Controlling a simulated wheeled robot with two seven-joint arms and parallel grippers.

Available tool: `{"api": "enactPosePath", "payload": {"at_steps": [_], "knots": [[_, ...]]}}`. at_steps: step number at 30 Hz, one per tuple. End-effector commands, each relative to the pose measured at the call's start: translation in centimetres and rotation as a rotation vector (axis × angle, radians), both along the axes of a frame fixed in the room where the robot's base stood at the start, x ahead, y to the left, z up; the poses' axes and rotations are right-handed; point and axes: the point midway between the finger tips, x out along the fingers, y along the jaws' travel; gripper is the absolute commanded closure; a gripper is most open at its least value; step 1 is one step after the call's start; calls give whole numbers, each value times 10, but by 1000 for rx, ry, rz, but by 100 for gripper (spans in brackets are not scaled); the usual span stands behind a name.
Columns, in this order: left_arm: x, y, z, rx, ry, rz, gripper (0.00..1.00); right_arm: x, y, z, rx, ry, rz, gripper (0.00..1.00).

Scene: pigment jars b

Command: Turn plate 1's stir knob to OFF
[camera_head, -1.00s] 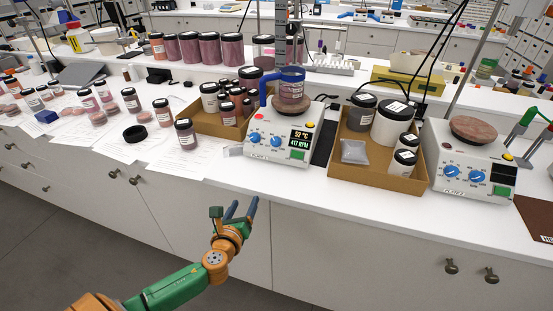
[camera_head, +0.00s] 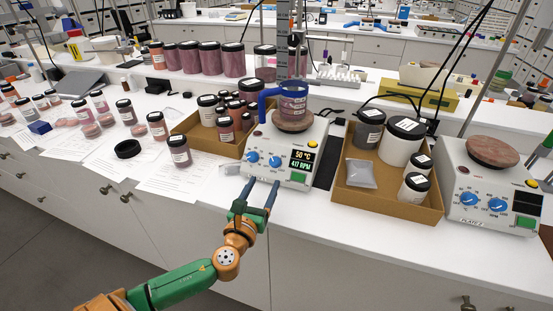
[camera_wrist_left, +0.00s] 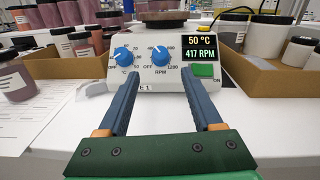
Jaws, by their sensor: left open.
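Plate 1 (camera_head: 302,137) is a white hotplate with a lit display reading 50 °C and 417 RPM. Its stir knob (camera_head: 274,160) is the right blue knob, marked RPM; in the left wrist view the stir knob (camera_wrist_left: 160,56) has its white mark near the top, away from OFF. The left blue knob (camera_wrist_left: 123,54) is marked °C. A beaker with a blue handle (camera_head: 291,100) stands on the plate. My left gripper (camera_head: 262,182) is open and empty in front of plate 1. In the left wrist view its fingers (camera_wrist_left: 160,75) lie either side of the stir knob, short of it.
A green button (camera_wrist_left: 203,71) is right of the stir knob. A cardboard tray of jars (camera_head: 210,142) stands left of plate 1, another tray (camera_head: 385,203) right of it. Plate 2 (camera_head: 490,185) is farther right. The bench front below plate 1 is clear.

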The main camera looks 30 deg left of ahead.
Motion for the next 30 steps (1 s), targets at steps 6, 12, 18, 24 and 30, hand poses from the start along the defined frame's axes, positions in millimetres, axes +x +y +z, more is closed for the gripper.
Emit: {"api": "enactPosePath", "payload": {"at_steps": [6,12,18,24,30], "knots": [[26,8,4,7,-6,1,33,0,0,2,0,-1,0,100],[60,17,2,5,-5,0,33,-1,0,0,0,2,0,100],[68,20,1,4,-3,-2,33,-2,0,0,-1,3,0,100],[68,20,1,4,-3,-2,41,-2,0,0,-1,3,0,100],[68,20,1,5,-3,-2,95,-2,0,0,-1,3,0,100]]}}
